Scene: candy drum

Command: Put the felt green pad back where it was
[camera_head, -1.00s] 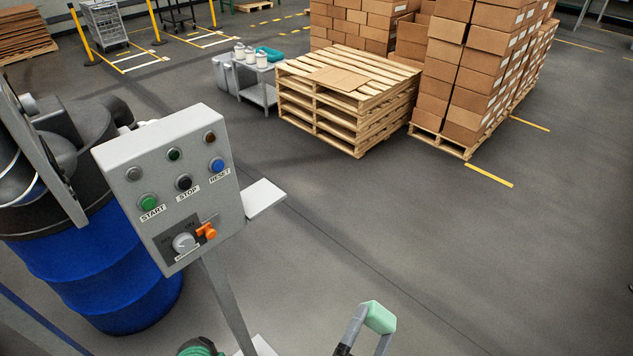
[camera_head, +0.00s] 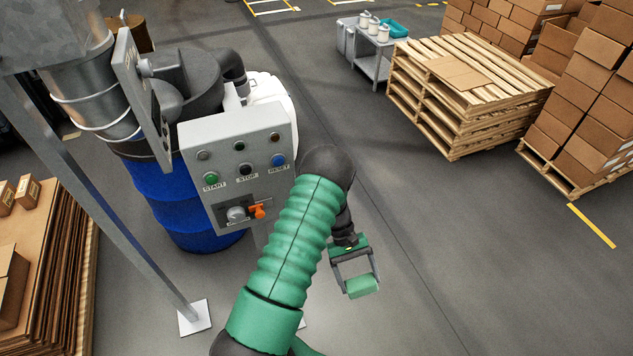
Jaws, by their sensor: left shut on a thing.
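The felt green pad (camera_head: 362,287) is a small pale green block, seen to the right of the control box. My left gripper (camera_head: 358,280) is shut on it, with one grey finger at each end, and holds it in the air above the floor. My green-sleeved left arm rises from the bottom of the view and covers the area just right of the control box. A small light-grey shelf seen there earlier is hidden now. My right gripper is not in view.
The grey control box (camera_head: 239,160) has several buttons, a knob and an orange switch. Behind it stands a blue drum (camera_head: 185,205) with a black lid. Stacked pallets (camera_head: 465,110) and a small grey cart (camera_head: 373,62) stand beyond.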

